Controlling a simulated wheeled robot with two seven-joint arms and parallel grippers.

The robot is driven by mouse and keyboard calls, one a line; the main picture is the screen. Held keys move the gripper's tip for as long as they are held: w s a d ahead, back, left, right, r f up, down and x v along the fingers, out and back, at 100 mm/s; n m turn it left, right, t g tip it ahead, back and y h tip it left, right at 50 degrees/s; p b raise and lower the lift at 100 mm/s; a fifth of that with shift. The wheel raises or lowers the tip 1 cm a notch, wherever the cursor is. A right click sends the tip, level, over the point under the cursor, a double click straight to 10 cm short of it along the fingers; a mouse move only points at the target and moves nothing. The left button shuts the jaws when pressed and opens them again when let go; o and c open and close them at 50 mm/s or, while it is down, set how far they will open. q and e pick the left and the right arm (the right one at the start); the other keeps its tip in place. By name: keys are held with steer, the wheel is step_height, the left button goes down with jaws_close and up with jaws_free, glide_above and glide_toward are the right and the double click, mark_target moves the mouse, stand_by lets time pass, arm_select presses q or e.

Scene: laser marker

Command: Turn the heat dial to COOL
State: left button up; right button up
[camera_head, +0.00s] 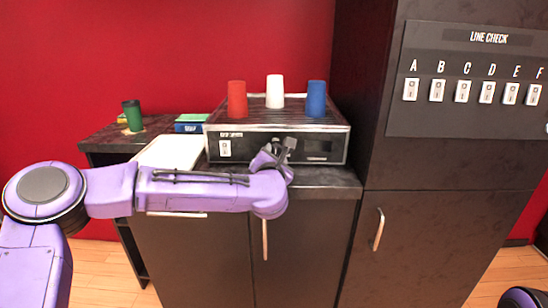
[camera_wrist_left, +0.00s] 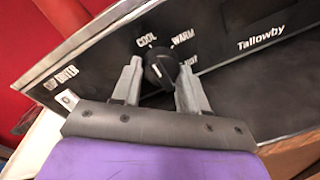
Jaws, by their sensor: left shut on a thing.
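In the head view, my left gripper (camera_head: 280,149) hides the dial at the box's front.
Red (camera_head: 237,99), white (camera_head: 275,92) and blue (camera_head: 316,98) cups stand on the box. A switch (camera_head: 225,148) sits at its front left. A green cup (camera_head: 132,115) stands on the left table. A switch panel (camera_head: 470,80) is on the tall cabinet at right.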

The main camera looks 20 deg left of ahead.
arm_select(q)
steer(key=o, duration=1)
steer(key=shift+o, duration=0.2)
steer(key=shift+s, duration=0.1)
steer(key=b+v, duration=0.1)
steer(key=v, duration=0.9)
steer(key=shift+s, duration=0.2)
steer(key=shift+f, duration=0.1)
